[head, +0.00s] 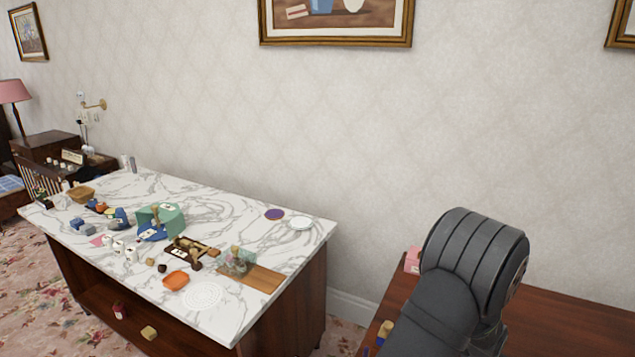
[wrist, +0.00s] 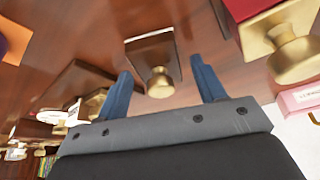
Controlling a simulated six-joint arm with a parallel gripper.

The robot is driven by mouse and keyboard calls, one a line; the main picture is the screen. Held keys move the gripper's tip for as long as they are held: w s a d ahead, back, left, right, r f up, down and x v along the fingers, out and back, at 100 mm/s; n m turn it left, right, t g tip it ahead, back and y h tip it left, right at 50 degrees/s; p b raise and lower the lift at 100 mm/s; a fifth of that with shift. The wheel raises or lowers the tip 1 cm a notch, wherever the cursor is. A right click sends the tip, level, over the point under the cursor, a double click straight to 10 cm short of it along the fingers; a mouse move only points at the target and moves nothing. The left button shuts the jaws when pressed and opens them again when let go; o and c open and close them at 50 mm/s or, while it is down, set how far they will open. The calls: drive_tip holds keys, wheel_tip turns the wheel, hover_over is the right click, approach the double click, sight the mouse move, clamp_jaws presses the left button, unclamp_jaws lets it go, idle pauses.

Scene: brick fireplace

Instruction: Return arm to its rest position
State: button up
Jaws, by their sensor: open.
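My gripper (wrist: 163,88) shows in the wrist view with its two blue fingers spread apart and nothing between them. A brass knob on a dark square base (wrist: 158,80) appears just beyond the fingertips, apart from them as far as I can tell. In the head view my dark grey arm (head: 470,270) is bent at the lower right, over a reddish-brown wooden table (head: 570,325). The gripper itself is hidden in the head view.
Near my arm are a pink box (head: 412,260) and a yellow item (head: 385,330). In the wrist view a larger brass knob (wrist: 293,55) is at the right and a pink box (wrist: 300,97) below it. A marble-topped table (head: 235,322) with many small objects stands at the left. The wall is behind.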

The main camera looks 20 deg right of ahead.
drive_tip(key=shift+r, duration=0.1)
drive_tip(key=v, duration=1.2)
drive_tip(key=x, duration=1.2)
drive_tip(key=shift+a, duration=0.1)
drive_tip(key=shift+r, duration=0.1)
wheel_tip(320, 180, up, 4)
drive_tip(key=shift+f, duration=0.25)
drive_tip(key=s+a+r, duration=0.1)
drive_tip(key=s+r, duration=0.6)
drive_tip(key=s, duration=0.4)
drive_tip(key=w+a+n, duration=0.1)
drive_tip(key=w+a, duration=0.3)
drive_tip(key=w, duration=0.3)
drive_tip(key=w+a+f+n+t+y, duration=0.1)
drive_tip(key=w+a+n, duration=0.15)
drive_tip(key=w, duration=0.35)
drive_tip(key=w+a+n, duration=0.1)
drive_tip(key=w+a, duration=0.3)
drive_tip(key=w, duration=0.3)
drive_tip(key=w+a+f+n+t+y, duration=0.1)
drive_tip(key=w+a+n, duration=0.2)
drive_tip(key=w+a, duration=1)
drive_tip(key=shift+a, duration=1.3)
